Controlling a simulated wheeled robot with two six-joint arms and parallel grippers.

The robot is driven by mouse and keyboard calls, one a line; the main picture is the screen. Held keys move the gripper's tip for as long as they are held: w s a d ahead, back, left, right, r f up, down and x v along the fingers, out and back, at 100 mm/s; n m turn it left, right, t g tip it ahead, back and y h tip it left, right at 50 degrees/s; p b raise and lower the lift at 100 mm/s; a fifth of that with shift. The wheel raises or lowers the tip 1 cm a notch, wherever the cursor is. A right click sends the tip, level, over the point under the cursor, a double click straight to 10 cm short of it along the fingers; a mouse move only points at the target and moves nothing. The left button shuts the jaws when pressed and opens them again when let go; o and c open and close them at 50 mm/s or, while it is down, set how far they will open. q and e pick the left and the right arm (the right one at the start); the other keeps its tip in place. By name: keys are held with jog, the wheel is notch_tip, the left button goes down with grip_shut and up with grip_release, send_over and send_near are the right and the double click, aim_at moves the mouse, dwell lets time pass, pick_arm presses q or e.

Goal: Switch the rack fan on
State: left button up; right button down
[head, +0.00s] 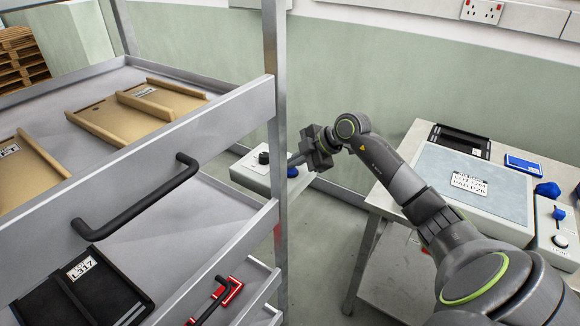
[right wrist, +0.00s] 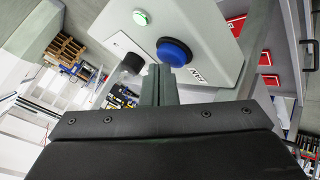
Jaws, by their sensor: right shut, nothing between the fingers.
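A pale control box (head: 262,176) stands behind the rack post in the head view. It shows close up in the right wrist view (right wrist: 215,45), with a round blue button (right wrist: 174,52), a black knob (right wrist: 132,63) and a bright green lamp (right wrist: 140,18). A label beside the blue button seems to read FAN. My right gripper (head: 295,160) is shut and empty. In the right wrist view its fingertips (right wrist: 161,72) are at the lower left edge of the blue button; I cannot tell whether they touch it. My left gripper is out of view.
A grey rack with trays (head: 170,150) and a black handle (head: 135,200) fills the left; its post (head: 277,120) stands close to my right gripper. A bench (head: 412,135) at the right holds a grey panel (head: 440,170) and another control box (head: 556,235).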

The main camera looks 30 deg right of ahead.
aim_at(295, 170)
notch_tip(295, 170, up, 6)
jog(key=p, duration=0.6)
jog(key=shift+r, duration=0.1)
dwell(0.3)
